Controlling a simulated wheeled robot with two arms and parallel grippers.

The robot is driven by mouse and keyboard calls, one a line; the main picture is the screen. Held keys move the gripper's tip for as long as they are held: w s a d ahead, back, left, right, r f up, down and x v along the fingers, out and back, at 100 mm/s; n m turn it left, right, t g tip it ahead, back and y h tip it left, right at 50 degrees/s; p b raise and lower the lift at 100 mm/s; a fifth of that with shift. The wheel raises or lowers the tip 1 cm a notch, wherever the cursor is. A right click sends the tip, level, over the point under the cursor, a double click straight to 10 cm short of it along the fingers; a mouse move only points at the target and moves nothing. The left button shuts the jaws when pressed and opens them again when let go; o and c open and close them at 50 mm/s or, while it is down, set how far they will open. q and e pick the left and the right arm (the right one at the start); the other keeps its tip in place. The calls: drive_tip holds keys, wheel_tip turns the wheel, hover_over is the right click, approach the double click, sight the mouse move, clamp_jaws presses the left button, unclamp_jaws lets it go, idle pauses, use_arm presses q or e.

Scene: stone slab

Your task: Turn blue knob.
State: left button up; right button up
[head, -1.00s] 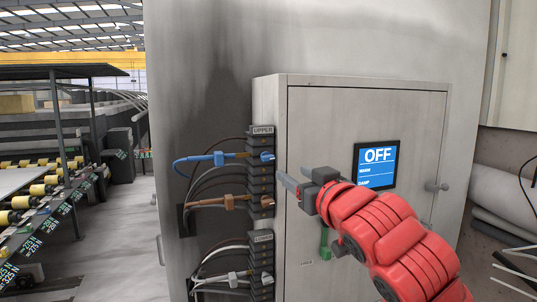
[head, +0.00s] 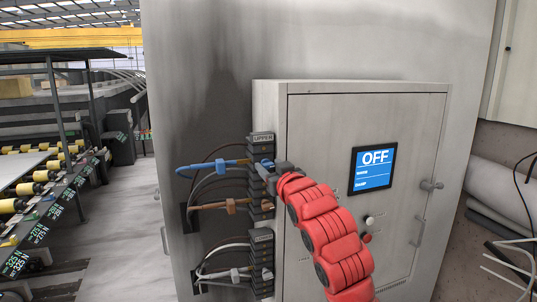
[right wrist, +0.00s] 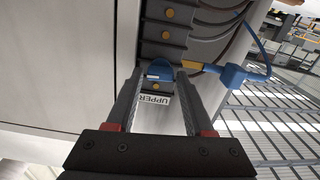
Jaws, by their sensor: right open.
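In the head view a bit of the blue knob (head: 267,162) shows at the right side of the upper block. My right gripper (head: 264,170) is at the block beside it. In the right wrist view the fingers of my right gripper (right wrist: 156,82) are apart, one on each side of the blue knob. I cannot tell whether they touch it. My left gripper is not in view.
A blue cable plug (head: 218,160) and a brown plug (head: 228,206) stick out left of the block. The grey cabinet door (head: 330,110) carries a screen reading OFF (head: 373,168), with a white knob (head: 370,220) and a red knob (head: 366,238) below.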

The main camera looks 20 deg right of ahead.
drive_tip(key=shift+w, duration=0.75)
clamp_jaws()
